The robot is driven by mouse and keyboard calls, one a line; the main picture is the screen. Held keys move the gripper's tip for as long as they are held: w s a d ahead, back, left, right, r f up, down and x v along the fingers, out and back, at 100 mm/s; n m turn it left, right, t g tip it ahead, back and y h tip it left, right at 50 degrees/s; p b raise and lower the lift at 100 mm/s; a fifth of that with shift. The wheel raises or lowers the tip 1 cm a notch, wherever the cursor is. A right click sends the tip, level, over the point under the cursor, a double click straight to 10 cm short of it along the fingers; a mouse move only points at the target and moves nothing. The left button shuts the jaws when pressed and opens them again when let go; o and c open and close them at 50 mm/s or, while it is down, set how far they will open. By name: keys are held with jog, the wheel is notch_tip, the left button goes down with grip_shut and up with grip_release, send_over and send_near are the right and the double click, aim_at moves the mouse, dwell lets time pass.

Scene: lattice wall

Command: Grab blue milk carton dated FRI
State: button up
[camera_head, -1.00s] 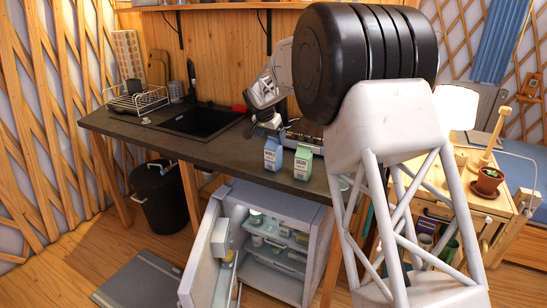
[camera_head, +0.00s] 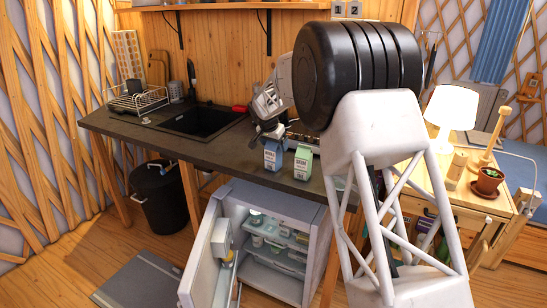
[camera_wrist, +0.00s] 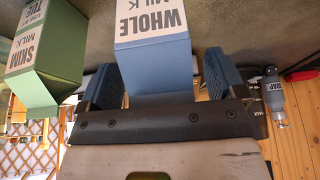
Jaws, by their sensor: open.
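The blue milk carton (camera_head: 273,155) stands on the dark counter near its front edge. In the wrist view the blue carton (camera_wrist: 153,57) reads "WHOLE MILK" and sits between the two fingers of my gripper (camera_wrist: 160,80). The fingers are open, with one blue pad on each side of the carton. A green carton (camera_head: 303,162) stands just right of it. In the wrist view the green carton (camera_wrist: 45,62) reads "SKIM MILK" and "TUE". The day on the blue carton is out of frame. My gripper (camera_head: 268,135) shows small and dark above the blue carton in the head view.
A sink (camera_head: 205,121) is set in the counter (camera_head: 225,155), left of the cartons. A small fridge (camera_head: 270,195) with its door open stands below.

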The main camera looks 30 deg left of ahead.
jog(key=shift+c, duration=0.3)
jog(key=c, duration=1.6)
jog(key=shift+r, duration=0.15)
jog(key=shift+r, duration=1.65)
jog(key=s+d, duration=0.3)
jog(key=s, duration=0.1)
jog(key=s+d+r, duration=0.1)
jog(key=s+d, duration=0.2)
jog(key=s, duration=0.1)
jog(key=s+d, duration=0.3)
jog(key=s, duration=0.1)
jog(key=shift+s+d+r, duration=0.25)
jog(key=shift+s+d, duration=0.05)
jog(key=shift+s, duration=0.1)
